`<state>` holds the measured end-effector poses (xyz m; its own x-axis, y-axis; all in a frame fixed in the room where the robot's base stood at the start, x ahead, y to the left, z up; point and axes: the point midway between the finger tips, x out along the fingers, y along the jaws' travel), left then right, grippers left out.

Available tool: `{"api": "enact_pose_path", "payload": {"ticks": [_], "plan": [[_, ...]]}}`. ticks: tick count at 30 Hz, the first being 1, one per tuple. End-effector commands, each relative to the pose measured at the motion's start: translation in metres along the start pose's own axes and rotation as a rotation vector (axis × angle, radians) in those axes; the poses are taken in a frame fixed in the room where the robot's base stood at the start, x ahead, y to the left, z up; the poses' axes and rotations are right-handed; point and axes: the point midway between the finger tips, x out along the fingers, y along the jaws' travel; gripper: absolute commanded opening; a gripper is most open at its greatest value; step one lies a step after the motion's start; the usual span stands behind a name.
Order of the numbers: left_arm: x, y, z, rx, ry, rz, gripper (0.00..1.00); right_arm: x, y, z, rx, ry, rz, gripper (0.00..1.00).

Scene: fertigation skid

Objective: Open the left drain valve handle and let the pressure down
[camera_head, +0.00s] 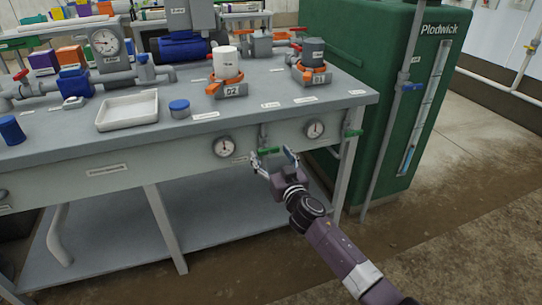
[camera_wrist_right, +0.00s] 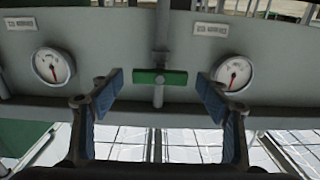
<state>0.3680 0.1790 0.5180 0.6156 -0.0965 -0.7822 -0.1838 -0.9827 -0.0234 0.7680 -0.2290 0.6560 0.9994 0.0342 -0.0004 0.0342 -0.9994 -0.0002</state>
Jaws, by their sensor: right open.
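The left drain valve has a green handle (camera_head: 268,151) under the front of the bench, between two gauges. In the right wrist view the green handle (camera_wrist_right: 160,77) lies level, crosswise to its upright grey pipe. My right gripper (camera_head: 273,160) is just in front of it. In the wrist view its blue-padded fingertips (camera_wrist_right: 161,88) are spread, one on each side of the handle, with gaps. The left gauge (camera_head: 224,146) and right gauge (camera_head: 314,129) have white dials; their readings are too small to tell. My left gripper is not in view.
Another green handle (camera_head: 353,132) is at the bench's right corner, near the green tank (camera_head: 400,60). A bench leg (camera_head: 165,228) stands left of my right arm.

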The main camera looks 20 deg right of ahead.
Motion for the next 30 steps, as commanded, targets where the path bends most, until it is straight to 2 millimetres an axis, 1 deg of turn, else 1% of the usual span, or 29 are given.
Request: {"api": "enact_pose_path", "payload": {"ticks": [1, 9, 12, 17, 22, 26, 30], "plan": [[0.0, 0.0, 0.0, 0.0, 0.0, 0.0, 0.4, 0.0, 0.0, 0.0, 0.0, 0.0, 0.0, 0.66], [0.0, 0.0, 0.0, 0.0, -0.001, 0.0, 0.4, 0.0, 0.0, 0.0, 0.0, 0.0, 0.0, 0.36], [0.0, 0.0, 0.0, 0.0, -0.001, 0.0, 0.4, 0.0, 0.0, 0.0, 0.0, 0.0, 0.0, 0.28], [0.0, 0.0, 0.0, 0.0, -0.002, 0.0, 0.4, 0.0, 0.0, 0.0, -0.009, 0.0, 0.0, 0.28], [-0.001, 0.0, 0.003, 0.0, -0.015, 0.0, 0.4, 0.0, 0.0, 0.0, -0.054, 0.0, 0.0, 0.28], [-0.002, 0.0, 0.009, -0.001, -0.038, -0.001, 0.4, 0.0, 0.0, 0.0, -0.125, 0.0, 0.001, 0.28], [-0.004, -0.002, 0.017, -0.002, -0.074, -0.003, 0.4, 0.0, -0.001, 0.0, -0.233, 0.0, 0.0, 0.28]]}}
